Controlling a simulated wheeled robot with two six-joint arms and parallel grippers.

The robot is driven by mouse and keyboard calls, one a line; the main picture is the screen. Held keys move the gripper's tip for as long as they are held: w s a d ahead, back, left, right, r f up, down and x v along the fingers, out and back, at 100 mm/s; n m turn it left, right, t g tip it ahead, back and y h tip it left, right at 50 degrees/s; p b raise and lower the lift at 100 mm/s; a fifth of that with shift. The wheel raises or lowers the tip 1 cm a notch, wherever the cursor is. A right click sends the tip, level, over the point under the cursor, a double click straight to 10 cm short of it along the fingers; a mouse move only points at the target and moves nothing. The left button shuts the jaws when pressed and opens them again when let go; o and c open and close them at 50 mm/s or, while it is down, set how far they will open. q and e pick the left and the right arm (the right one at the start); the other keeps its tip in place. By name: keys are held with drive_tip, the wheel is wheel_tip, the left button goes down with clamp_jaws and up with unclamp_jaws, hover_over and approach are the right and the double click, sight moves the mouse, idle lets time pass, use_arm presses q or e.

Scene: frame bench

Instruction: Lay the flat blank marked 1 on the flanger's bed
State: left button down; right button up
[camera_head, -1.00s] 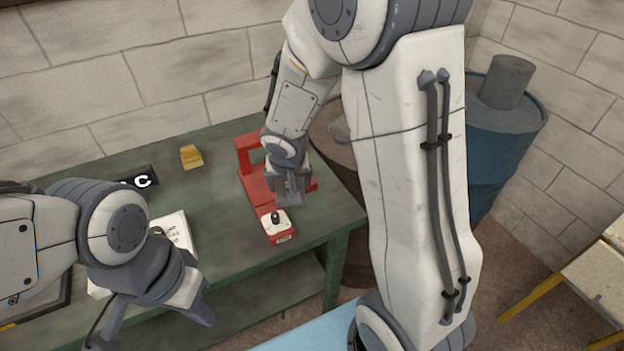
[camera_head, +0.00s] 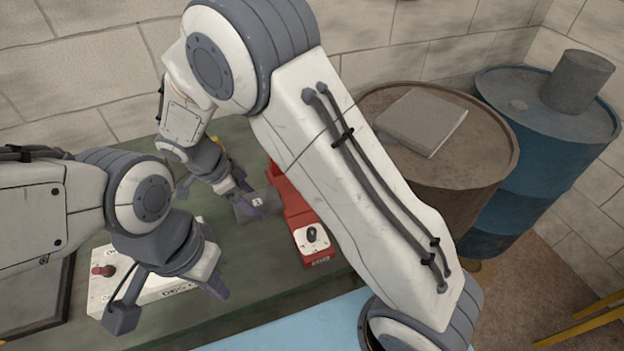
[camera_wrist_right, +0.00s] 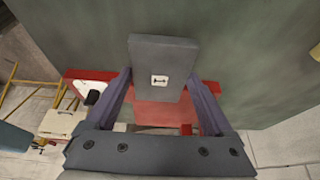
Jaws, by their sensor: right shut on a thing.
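A flat dark grey blank (camera_wrist_right: 162,55) carries a small white label with a dark mark that looks like a 1 turned sideways. My right gripper (camera_wrist_right: 165,95) is shut on it. In the head view the blank (camera_head: 246,211) is left of the red flanger (camera_head: 295,205), held in my right gripper (camera_head: 222,200). In the right wrist view the blank covers part of the flanger's red body (camera_wrist_right: 165,113). The bed is mostly hidden, and I cannot tell the height of the blank above it. My left gripper (camera_head: 168,300) is open and empty, above the bench's front left.
A white box with a red knob (camera_head: 104,271) stands on the green bench (camera_head: 255,285), under my left gripper. The flanger's white panel has a black knob (camera_head: 311,235). A rusty barrel (camera_head: 480,190) bearing a grey slab (camera_head: 422,120) and a blue barrel (camera_head: 515,190) stand right of the bench.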

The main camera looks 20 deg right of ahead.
drive_tip(key=d+p, duration=0.3)
drive_tip(key=d, duration=0.8)
drive_tip(key=shift+w+d+r, duration=0.1)
drive_tip(key=shift+w+d, duration=0.05)
drive_tip(key=shift+d, duration=0.15)
drive_tip(key=d+p, duration=0.1)
drive_tip(key=d, duration=0.2)
drive_tip(key=shift+d+r+p, duration=0.1)
drive_tip(key=shift+d+p, duration=0.15)
drive_tip(key=shift+p, duration=0.05)
drive_tip(key=shift+d+p, duration=0.3)
drive_tip(key=shift+p, duration=0.05)
drive_tip(key=shift+a+f, duration=0.1)
drive_tip(key=shift+f, duration=0.55)
drive_tip(key=o, duration=1.4)
drive_tip(key=shift+o, duration=0.2)
drive_tip(key=shift+r, duration=0.1)
